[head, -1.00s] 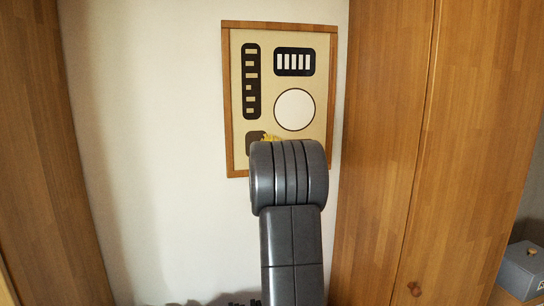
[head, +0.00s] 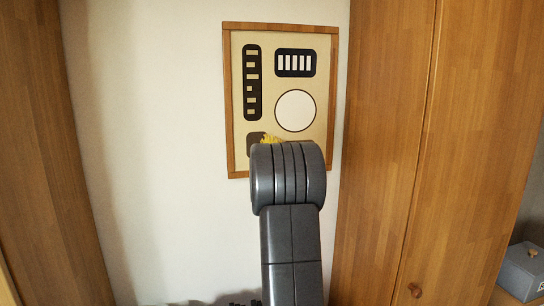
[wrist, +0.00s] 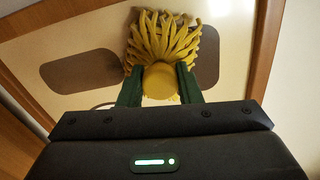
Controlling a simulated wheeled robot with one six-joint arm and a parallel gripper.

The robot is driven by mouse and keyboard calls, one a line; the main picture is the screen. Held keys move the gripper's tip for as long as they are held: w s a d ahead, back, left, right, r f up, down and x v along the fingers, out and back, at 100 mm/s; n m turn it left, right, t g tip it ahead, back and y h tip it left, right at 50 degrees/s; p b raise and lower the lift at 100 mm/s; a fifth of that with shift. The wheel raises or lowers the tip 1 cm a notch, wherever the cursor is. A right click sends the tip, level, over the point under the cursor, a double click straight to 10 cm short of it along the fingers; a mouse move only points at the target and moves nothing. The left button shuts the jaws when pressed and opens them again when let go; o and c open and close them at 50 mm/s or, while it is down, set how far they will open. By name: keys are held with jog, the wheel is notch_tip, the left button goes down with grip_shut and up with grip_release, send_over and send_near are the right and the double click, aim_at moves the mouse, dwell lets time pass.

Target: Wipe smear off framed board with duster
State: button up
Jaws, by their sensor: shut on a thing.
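The framed board (head: 318,150) hangs on the wall, a cream panel in a wooden frame with dark panels and a white disc. The yellow duster (wrist: 162,45) has fringed strands and a round knob. My gripper (wrist: 160,88) has its green fingers shut on the knob. The strands are spread against or very close to the board; contact is not certain. In the head view, the duster (head: 271,140) just shows above my arm, beside a brown patch (head: 255,142) at the board's lower left. Brown patches flank the duster in the wrist view. I cannot tell a smear from these markings.
Wooden cabinet doors (head: 390,150) stand close to the right of the board. Another wooden panel (head: 40,150) is at the far left, with bare wall (head: 150,120) between. A grey box (head: 522,270) sits at the lower right. My arm hides the board's lower middle.

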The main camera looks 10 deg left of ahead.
jog(key=shift+w+a, duration=0.2)
jog(key=shift+w, duration=0.2)
jog(key=shift+w+d+r+p, duration=0.2)
jog(key=shift+d+p, duration=0.35)
jog(key=shift+p, duration=0.45)
jog(key=w+d+p, duration=0.2)
jog(key=d+p, duration=0.3)
jog(key=shift+w+d, duration=0.25)
jog(key=shift+d, duration=0.1)
jog(key=shift+a+f, duration=0.1)
jog(key=shift+f, duration=0.1)
